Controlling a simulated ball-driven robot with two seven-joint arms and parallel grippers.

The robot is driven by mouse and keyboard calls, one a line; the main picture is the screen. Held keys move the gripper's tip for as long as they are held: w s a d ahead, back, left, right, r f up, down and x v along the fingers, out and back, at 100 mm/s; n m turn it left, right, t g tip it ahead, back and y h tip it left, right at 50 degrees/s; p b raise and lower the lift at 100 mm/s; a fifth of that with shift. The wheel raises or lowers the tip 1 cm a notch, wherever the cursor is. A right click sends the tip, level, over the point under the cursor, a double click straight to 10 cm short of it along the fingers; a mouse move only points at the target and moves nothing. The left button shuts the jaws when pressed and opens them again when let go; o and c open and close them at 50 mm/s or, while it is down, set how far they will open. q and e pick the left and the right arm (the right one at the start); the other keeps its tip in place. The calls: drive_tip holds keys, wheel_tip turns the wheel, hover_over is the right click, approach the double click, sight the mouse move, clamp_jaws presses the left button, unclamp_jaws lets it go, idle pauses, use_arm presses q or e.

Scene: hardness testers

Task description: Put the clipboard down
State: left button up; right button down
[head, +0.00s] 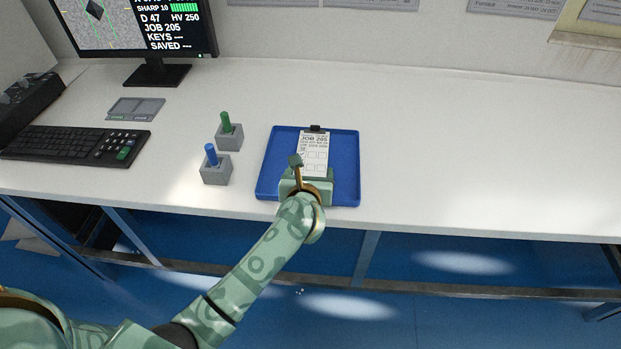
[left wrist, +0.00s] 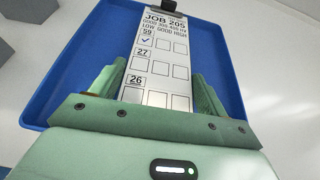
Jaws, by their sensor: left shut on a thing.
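The clipboard (head: 314,150) is a narrow board with a white sheet headed JOB 205 and a dark clip at its far end. It is over the blue tray (head: 272,165) on the bench; I cannot tell whether it touches the tray floor. My left gripper (head: 307,175) is shut on its near end. In the left wrist view, the clipboard (left wrist: 158,60) runs away between the two green fingers (left wrist: 157,95), with one tick beside 59. The blue tray (left wrist: 75,60) shows on both sides. The near end of the clipboard is hidden by the gripper. My right gripper is not in view.
Left of the tray stand two grey blocks, one with a green peg (head: 226,123) and one with a blue peg (head: 211,156). A keyboard (head: 70,143), a flat grey pad (head: 136,108) and a monitor (head: 140,30) are further left. The bench right of the tray is clear.

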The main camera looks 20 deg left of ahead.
use_arm(q)
drive_tip(key=shift+f, duration=0.55)
drive_tip(key=shift+r, duration=0.2)
drive_tip(key=shift+f, duration=0.25)
drive_tip(key=o, duration=1.1)
drive_tip(key=shift+r, duration=0.1)
drive_tip(key=shift+r, duration=0.25)
drive_tip(key=p+v, duration=0.4)
drive_tip(key=v, duration=0.8)
drive_tip(key=shift+f, duration=0.2)
